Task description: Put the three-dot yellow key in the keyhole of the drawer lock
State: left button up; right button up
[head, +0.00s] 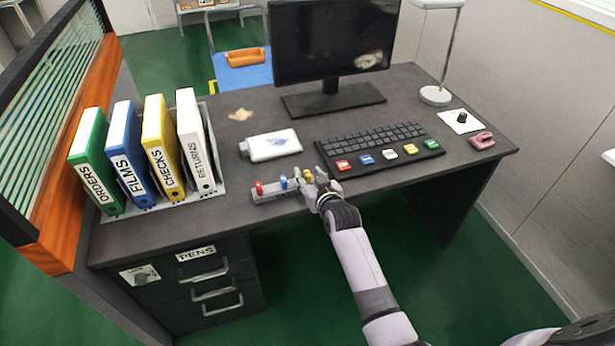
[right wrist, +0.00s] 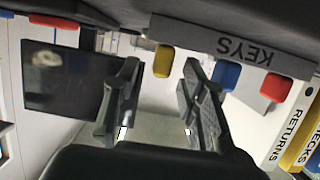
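A grey key rack (head: 268,196) stands near the desk's front edge. It holds a red key (head: 259,187), a blue key (head: 283,182) and a yellow key (head: 308,176). Upside down in the right wrist view, the rack (right wrist: 200,37) reads KEYS, and the yellow key (right wrist: 163,61) shows between my right gripper's spread fingertips. My right gripper (head: 311,178) is open at the rack's right end. No dots can be made out on the keys. The drawer lock (head: 140,275) is a round grey piece on a white plate, left of the PENS drawers; its keyhole is too small to tell. My left gripper is out of view.
A keyboard (head: 372,140) with coloured buttons lies right of the rack, and a white box-like item (head: 272,145) lies behind it. Labelled binders (head: 165,150) stand at the left. The drawer handles (head: 212,292) protrude below the desk.

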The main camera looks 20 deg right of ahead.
jog(key=shift+w, duration=0.25)
jog(key=shift+c, duration=0.3)
grip_shut()
